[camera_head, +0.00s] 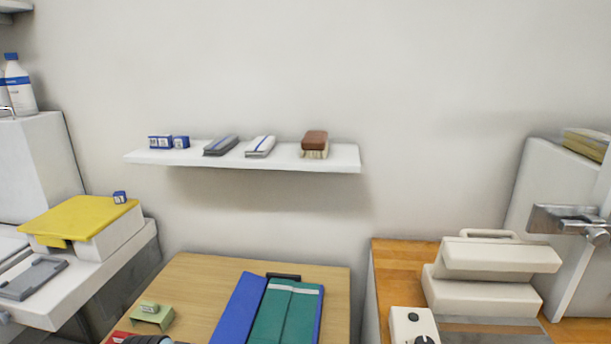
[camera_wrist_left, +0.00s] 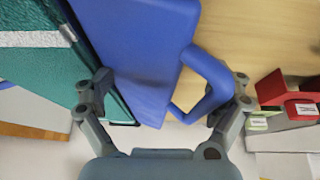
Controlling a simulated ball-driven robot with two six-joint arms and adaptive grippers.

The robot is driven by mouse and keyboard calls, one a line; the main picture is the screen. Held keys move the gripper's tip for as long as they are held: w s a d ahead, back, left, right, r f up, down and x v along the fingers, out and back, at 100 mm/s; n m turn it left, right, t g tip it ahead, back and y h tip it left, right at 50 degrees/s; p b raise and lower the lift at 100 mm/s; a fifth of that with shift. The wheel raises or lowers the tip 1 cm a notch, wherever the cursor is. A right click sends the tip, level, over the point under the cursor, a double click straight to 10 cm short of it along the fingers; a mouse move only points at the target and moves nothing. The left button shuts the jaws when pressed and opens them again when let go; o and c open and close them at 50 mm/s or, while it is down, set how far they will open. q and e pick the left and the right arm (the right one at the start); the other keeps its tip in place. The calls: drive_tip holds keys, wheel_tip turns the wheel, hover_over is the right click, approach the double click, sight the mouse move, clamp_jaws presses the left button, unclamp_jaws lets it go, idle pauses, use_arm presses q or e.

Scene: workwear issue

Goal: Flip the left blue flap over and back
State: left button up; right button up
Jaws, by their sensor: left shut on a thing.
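The left blue flap (camera_head: 238,310) is the left panel of a folding board on the wooden table. A green folded garment (camera_head: 290,312) with a pale stripe lies beside it on the board. In the left wrist view, the flap (camera_wrist_left: 135,45) spans the space between my left gripper's fingers (camera_wrist_left: 168,85), and its blue loop handle (camera_wrist_left: 207,75) is close to the right finger. My left gripper is shut on the flap; the exact contact is hard to see. The flap's lower end is cut off in the head view. My right gripper is in neither view.
A yellow-lidded box (camera_head: 110,245) is on the left counter. A white shelf (camera_head: 240,160) hangs behind. A cream machine (camera_head: 485,275) stands right. Bare wood (camera_head: 205,280) lies left of the flap.

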use_arm(q)
drive_tip(key=shift+s+a+g+p, duration=0.4)
drive_tip(key=shift+s+a+p, duration=0.6)
drive_tip(key=shift+s, duration=0.15)
wheel_tip(320, 180, up, 2)
drive_tip(key=shift+s+a+r+p, duration=0.15)
drive_tip(key=shift+p, duration=0.75)
drive_tip(key=c, duration=0.8)
drive_tip(key=shift+r, duration=0.3)
drive_tip(key=shift+c, duration=0.9)
drive_tip(key=shift+w+d+r, duration=0.15)
drive_tip(key=shift+d+r, duration=0.05)
drive_tip(key=shift+r, duration=0.25)
drive_tip(key=shift+w+d+r, duration=0.1)
drive_tip(key=shift+d+r, duration=0.05)
drive_tip(key=shift+r, duration=0.3)
drive_tip(key=shift+d, duration=0.1)
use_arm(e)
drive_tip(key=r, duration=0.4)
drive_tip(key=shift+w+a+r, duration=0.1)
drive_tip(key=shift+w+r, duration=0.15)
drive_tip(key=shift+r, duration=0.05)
use_arm(q)
drive_tip(key=shift+o, duration=0.6)
drive_tip(key=shift+d+r, duration=0.1)
drive_tip(key=shift+d, duration=0.05)
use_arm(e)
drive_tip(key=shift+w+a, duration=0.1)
